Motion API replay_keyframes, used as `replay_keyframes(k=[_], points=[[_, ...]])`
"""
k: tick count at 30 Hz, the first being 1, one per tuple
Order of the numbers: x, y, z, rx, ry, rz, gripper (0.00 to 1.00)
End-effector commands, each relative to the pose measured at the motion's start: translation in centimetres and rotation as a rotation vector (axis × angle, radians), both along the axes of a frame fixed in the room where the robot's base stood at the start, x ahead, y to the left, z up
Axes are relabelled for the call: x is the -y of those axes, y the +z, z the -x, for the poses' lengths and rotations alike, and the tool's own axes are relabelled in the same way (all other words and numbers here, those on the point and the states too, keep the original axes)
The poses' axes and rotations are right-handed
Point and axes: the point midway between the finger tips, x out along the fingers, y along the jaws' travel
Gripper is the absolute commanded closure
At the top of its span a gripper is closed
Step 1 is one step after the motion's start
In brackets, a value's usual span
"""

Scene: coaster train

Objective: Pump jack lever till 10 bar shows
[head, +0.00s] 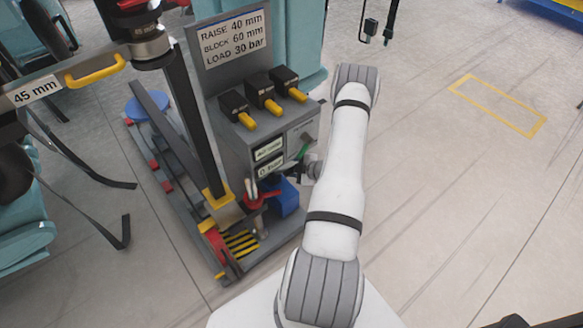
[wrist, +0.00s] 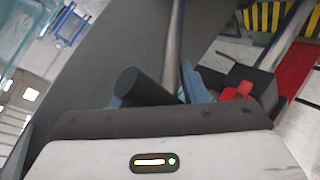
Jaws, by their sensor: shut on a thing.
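The jack cart's grey control box (head: 235,130) carries two small readouts. The lower readout (head: 270,166) seems to show a bar value, but its digits are too small to read surely. A red jack part (head: 262,199) sits low beside a blue block (head: 287,198). My gripper (head: 292,173) is at the box's right side, partly hidden by my arm. In the wrist view, a dark round-ended grip (wrist: 142,87), which looks like the jack lever's, lies at the jaws. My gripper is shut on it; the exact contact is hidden.
Three black switches with yellow levers (head: 263,95) top the box. A sign (head: 233,37) reads raise 40 mm, block 60 mm, load 30 bar. A dark upright post (head: 187,125) stands left of the box. Open floor (head: 440,190) lies to the right.

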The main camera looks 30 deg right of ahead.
Motion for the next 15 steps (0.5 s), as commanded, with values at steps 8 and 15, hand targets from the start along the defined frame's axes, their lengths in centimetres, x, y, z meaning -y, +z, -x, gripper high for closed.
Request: replay_keyframes(k=[8,15], points=[[0.15,0.37,-0.47,0.015,0.002,0.007,0.55],[0.06,0.23,-0.31,0.01,0.003,0.005,0.43]])
